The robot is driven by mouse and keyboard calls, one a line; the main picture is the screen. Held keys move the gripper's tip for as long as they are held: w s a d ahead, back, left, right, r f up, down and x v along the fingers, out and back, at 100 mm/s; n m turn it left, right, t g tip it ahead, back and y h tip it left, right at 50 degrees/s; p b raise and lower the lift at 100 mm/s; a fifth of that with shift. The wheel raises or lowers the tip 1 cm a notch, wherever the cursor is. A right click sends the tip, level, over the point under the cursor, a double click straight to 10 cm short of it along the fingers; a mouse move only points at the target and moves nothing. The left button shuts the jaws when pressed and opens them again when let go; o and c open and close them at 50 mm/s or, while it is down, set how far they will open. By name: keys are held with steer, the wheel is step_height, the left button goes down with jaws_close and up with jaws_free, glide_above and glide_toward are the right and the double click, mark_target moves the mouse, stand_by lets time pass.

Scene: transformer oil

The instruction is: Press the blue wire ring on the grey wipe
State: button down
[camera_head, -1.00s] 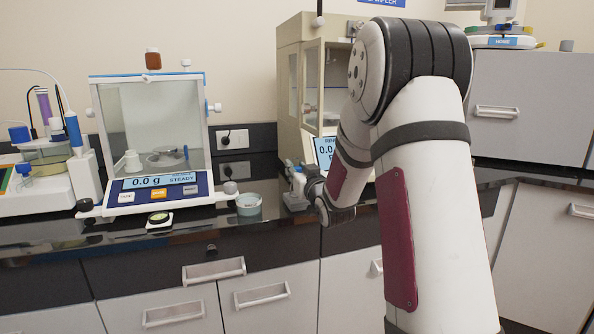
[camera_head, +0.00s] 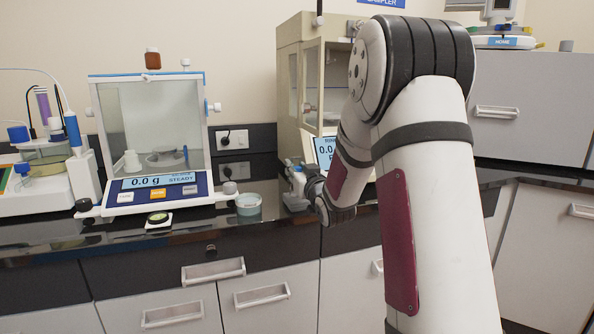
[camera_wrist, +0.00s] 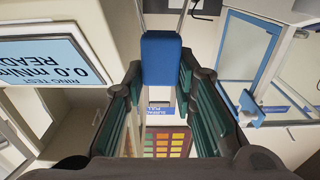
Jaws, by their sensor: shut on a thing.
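My gripper (camera_wrist: 160,64) shows in the wrist view with its teal-padded fingers on either side of a blue block, which I take to be the handle of the blue wire ring (camera_wrist: 161,59). The fingers are shut on it. Thin, pale rods run from the block toward the top edge of the wrist view; the loop itself I cannot make out. In the head view my arm reaches to the bench beside the beige cabinet, and the fingertips are mostly hidden by my own wrist. I cannot pick out the grey wipe in either view.
A balance (camera_head: 155,188) reading 0.0 g stands left on the black bench (camera_head: 120,236). The beige cabinet (camera_head: 287,75) stands behind my gripper.

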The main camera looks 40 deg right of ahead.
steer(key=shift+f+b, duration=0.3)
steer(key=shift+f, duration=0.05)
stand_by(0.4)
steer(key=shift+b, duration=0.8)
stand_by(0.8)
steer(key=shift+r+p, duration=1.75)
steer(key=shift+r, duration=1.85)
steer(key=shift+r+p, duration=1.35)
steer(key=shift+r, duration=1.1)
